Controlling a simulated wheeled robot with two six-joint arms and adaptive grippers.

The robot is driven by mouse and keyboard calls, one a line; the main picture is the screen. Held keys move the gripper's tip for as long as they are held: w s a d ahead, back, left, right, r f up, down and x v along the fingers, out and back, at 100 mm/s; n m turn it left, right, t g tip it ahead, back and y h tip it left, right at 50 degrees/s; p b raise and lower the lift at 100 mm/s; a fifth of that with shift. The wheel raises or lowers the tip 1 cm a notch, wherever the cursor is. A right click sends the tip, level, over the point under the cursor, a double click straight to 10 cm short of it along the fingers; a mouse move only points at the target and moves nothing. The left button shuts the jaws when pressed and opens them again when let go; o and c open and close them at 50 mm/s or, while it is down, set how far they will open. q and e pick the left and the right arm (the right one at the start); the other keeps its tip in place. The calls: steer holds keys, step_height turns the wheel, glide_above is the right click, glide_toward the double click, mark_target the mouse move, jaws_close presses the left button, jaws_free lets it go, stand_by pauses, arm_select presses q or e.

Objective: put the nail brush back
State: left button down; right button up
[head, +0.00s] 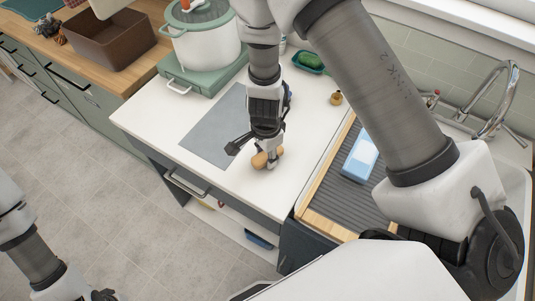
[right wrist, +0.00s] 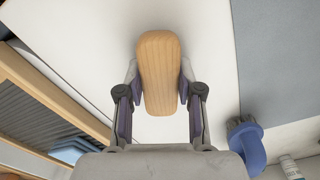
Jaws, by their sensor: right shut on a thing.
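The nail brush, seen as a rounded block of light wood (right wrist: 158,75), is between the fingers of my right gripper (right wrist: 160,95). In the head view my right gripper (head: 268,160) points down over the white counter, with the wooden brush (head: 260,160) at its fingertips. The fingers are shut on the brush's two sides. Its bristles are hidden, and I cannot tell whether it touches the counter. Of my left gripper (head: 103,295) only a dark part shows at the bottom edge; its fingers are cut off.
A grey mat (head: 215,130) lies left of the gripper. A ridged drainboard (head: 340,205) with a blue-and-white item (head: 360,157) is to the right. A green dish (head: 310,61) and white pot (head: 205,42) stand behind. A blue-handled brush (right wrist: 248,145) is near the gripper. The front counter is clear.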

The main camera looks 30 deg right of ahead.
mark_target(265, 155)
steer(key=o, duration=0.7)
steer(key=shift+w+f, duration=0.25)
steer(key=o, duration=0.4)
steer(key=shift+s+a+r, duration=0.15)
steer(key=shift+s+r, duration=0.05)
steer(key=shift+r, duration=0.2)
steer(key=r, duration=0.1)
steer(key=r+p, duration=0.1)
steer(key=r, duration=0.1)
steer(key=r+p, duration=0.1)
steer(key=r, duration=0.1)
steer(key=shift+w, duration=0.25)
step_height(265, 155, up, 7)
steer(key=shift+s+f, duration=0.15)
steer(key=shift+f, duration=0.05)
